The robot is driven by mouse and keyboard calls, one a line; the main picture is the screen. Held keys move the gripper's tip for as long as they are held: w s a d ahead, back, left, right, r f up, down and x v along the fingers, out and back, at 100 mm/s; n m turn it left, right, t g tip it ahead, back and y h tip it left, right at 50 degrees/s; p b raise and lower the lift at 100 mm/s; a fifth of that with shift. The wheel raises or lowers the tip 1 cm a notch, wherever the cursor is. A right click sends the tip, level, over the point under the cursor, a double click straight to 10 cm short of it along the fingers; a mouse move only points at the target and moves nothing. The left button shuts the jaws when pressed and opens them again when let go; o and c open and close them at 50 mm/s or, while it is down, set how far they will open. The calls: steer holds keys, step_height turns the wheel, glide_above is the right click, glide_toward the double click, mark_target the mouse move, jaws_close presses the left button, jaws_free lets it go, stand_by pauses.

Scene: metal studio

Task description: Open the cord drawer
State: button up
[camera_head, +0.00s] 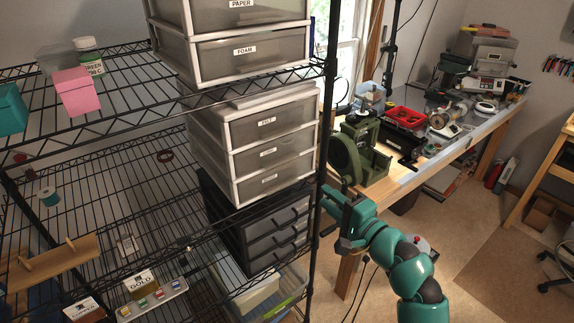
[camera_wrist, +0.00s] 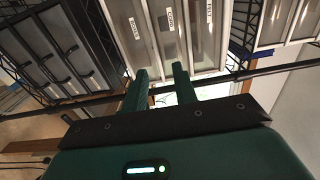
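A white-framed unit of three translucent drawers stands on the middle shelf of the black wire rack. Its top drawer (camera_head: 290,119) is labelled felt. The middle drawer (camera_head: 288,151) has a label too small to read surely in the head view; the wrist view shows the middle label, which seems to read cord (camera_wrist: 171,20). All three drawers look shut. My gripper (camera_head: 328,198) is right of the rack's front post, lower than the unit. In the wrist view my gripper's two fingers (camera_wrist: 161,72) stand apart with nothing seen between them, pointing toward the drawer fronts. Contact cannot be told.
The rack's black post (camera_head: 323,130) stands between my gripper and the drawers in the head view. A black drawer unit (camera_head: 275,238) sits below, and the paper and foam drawers (camera_head: 248,58) above. A workbench (camera_head: 400,180) with a green machine (camera_head: 360,150) is close behind my gripper.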

mark_target(284, 162)
steer(key=shift+b+x, duration=1)
steer(key=shift+x, duration=7.25)
jaws_close()
